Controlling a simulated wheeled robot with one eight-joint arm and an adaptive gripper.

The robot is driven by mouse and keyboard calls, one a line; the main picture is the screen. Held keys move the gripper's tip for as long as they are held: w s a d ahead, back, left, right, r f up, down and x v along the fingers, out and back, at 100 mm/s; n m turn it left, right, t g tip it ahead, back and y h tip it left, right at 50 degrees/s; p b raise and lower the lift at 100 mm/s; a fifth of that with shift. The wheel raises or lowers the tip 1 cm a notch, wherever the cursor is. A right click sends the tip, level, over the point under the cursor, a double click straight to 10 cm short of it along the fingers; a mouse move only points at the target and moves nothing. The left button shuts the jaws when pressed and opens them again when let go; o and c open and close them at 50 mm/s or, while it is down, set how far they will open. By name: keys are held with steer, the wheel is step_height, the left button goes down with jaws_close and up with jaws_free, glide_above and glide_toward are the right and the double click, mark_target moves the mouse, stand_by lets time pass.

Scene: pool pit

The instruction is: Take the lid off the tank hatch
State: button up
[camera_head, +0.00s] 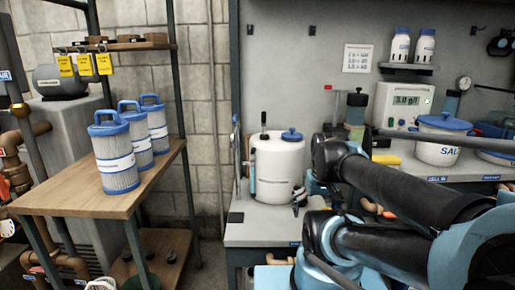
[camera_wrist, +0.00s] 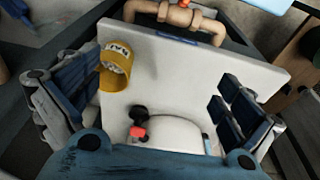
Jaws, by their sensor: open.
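A white round tank (camera_head: 277,170) stands on the grey bench at the middle of the head view. A blue lid (camera_head: 291,134) sits on the right of its top, and a black upright part (camera_head: 263,121) stands to its left. My gripper (camera_wrist: 158,100) is open in the wrist view, with its blue-padded fingers wide apart and nothing held between them. I cannot make out its fingers in the head view, where my arm covers the area right of the tank. The blue lid cannot be made out in the wrist view.
A wooden shelf (camera_head: 63,203) with several blue-topped filter cartridges (camera_head: 116,165) stands at the left. A salt tub (camera_head: 435,148) is on the bench at the right.

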steer(key=w+a+r+n+g, duration=0.1)
steer(key=w+r+n, duration=0.9)
steer(key=w+r, duration=0.8)
step_height(320, 180, up, 16)
steer(key=f+n+g, duration=0.1)
steer(key=n, duration=1)
glide_above(294, 129)
steer(key=w, duration=0.2)
step_height(294, 129, down, 11)
steer(key=shift+d+f, duration=0.1)
steer(key=shift+s+f, duration=0.2)
steer(key=shift+f, duration=1.2)
steer(key=shift+s+f, duration=0.15)
steer(key=shift+f, duration=1.25)
steer(key=c, duration=1.3)
